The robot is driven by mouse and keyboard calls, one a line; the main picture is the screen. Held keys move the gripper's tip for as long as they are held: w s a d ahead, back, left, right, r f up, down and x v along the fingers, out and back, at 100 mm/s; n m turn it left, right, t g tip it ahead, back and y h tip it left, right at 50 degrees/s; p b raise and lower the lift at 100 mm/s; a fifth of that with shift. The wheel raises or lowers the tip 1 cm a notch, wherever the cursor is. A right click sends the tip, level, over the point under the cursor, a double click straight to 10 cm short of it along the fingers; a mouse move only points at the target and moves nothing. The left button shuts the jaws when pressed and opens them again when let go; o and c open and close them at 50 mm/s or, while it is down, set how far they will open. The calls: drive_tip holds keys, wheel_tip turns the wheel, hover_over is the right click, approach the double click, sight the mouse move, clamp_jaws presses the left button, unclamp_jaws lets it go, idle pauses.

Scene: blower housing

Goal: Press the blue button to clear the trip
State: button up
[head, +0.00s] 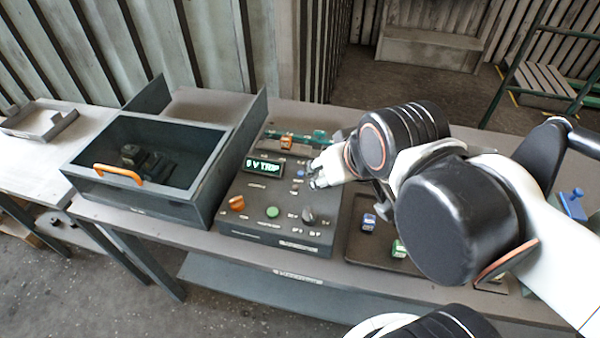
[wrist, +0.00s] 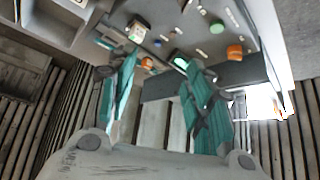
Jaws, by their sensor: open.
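The blue button (head: 300,173) is a small dot on the dark control panel (head: 255,226), right of the lit display (head: 263,168), which reads something like "5 V TRIP". My gripper (head: 316,175) is over the panel's right side, close to the blue button in the picture; I cannot tell whether it touches. In the wrist view my two teal fingers (wrist: 163,100) are spread apart with nothing between them. The display (wrist: 180,62) shows beyond the fingers, and a small bluish spot (wrist: 157,43) beside it may be the button.
The panel also has an orange knob (head: 237,203), a green button (head: 272,212) and a black knob (head: 308,214). An open drawer box (head: 150,190) with an orange handle stands left. A dark tray (head: 357,246) with small blocks lies right, partly behind my arm.

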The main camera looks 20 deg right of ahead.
clamp_jaws()
idle(1.4)
